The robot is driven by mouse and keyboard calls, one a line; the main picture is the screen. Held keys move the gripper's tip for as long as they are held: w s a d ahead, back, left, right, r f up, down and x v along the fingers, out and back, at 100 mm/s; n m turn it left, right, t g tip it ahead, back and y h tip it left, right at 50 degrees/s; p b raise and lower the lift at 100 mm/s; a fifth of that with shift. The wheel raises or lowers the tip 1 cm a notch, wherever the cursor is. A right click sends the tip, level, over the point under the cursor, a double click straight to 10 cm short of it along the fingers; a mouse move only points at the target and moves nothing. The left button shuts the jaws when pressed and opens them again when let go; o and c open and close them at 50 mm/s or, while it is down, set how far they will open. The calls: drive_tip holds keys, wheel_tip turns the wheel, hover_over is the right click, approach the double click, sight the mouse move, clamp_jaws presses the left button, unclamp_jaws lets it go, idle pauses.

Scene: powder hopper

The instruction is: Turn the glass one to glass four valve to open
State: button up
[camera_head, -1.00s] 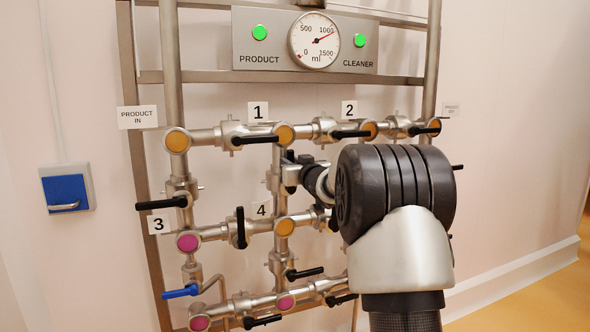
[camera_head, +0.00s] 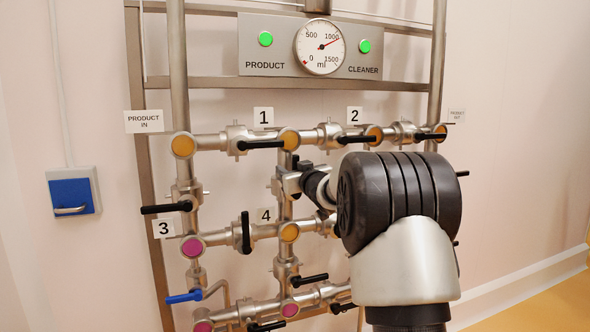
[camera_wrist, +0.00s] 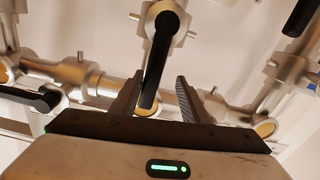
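The glass one sight glass (camera_head: 289,138) is an orange disc below label 1. The glass four sight glass (camera_head: 289,232) is an orange disc straight below it, beside label 4. In the wrist view the black valve handle (camera_wrist: 157,60) runs lengthwise from the steel valve body (camera_wrist: 165,20) down between my two fingers. My gripper (camera_wrist: 159,78) is open around the handle, with a gap on the right side; contact on the left cannot be told.
A blue handle (camera_head: 184,297) is at lower left. The gauge panel (camera_head: 262,45) is above. My arm hides the right-hand pipes.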

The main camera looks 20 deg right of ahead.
drive_tip(key=shift+r, duration=0.15)
idle(0.4)
drive_tip(key=s, duration=1.7)
drive_tip(key=shift+s+d, duration=0.2)
drive_tip(key=shift+d, duration=0.2)
